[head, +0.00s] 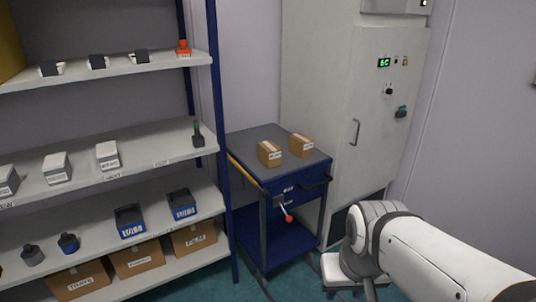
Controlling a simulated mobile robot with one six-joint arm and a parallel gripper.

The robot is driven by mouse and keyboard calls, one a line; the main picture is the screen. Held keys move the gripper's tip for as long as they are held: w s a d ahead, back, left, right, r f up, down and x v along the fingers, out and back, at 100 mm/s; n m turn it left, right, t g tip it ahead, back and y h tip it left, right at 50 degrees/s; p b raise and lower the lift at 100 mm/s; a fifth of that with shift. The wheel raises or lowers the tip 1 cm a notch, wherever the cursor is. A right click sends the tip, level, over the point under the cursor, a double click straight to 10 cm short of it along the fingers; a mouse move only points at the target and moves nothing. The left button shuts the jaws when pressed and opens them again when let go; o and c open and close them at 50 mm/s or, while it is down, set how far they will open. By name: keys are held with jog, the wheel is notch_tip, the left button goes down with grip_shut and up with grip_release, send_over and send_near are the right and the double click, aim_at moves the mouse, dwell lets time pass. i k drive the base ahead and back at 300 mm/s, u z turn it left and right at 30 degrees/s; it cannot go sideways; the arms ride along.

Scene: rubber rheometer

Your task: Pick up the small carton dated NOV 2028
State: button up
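Two small brown cartons sit apart on the grey top of a blue trolley: a left carton (270,153) and a right carton (301,145). Each has a white label on its front, but the print is too small to read. I cannot tell which carton, if either, is dated NOV 2028. My white arm enters from the lower right and bends in front of the cabinet, to the right of the trolley. My gripper cannot be made out in this view.
The trolley (293,172) has a red-knobbed lever (288,218) in front. Shelving (165,140) at left holds white boxes, blue bins and larger brown cartons (136,259). A tall grey cabinet (375,85) stands behind the trolley. The trolley top is clear around both cartons.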

aim_at(269, 153)
jog(key=z, duration=0.9)
jog(key=i, duration=1.85)
jog(key=u, duration=0.7)
jog(key=i, duration=0.95)
jog(key=u, duration=0.75)
